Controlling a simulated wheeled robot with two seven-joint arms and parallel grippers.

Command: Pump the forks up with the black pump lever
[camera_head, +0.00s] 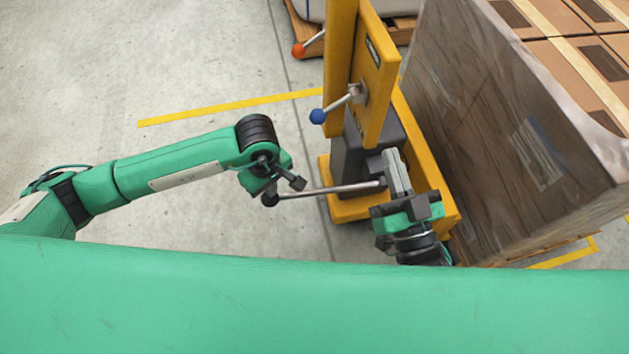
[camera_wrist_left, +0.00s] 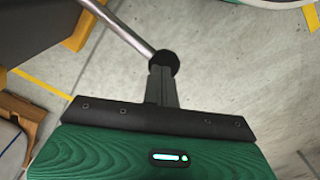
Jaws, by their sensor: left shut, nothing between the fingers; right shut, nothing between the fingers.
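The pump lever is a steel rod (camera_head: 325,190) with a black ball end (camera_head: 270,200). It reaches left from the dark pump housing (camera_head: 352,160) on the yellow stacker (camera_head: 342,60). My left gripper (camera_head: 268,191) is shut and empty at the ball end. In the left wrist view its closed fingers (camera_wrist_left: 162,84) meet or nearly meet the ball (camera_wrist_left: 164,62); I cannot tell if they touch. My right gripper (camera_head: 395,165) is shut and empty beside the housing, near the rod's inner end. I cannot make out the forks.
A lever with a blue knob (camera_head: 318,116) sits on the yellow mast above the pump lever. A tall wrapped load (camera_head: 520,130) stands at the right. An orange-knobbed lever (camera_head: 299,50) is further back. The concrete floor at the left is clear.

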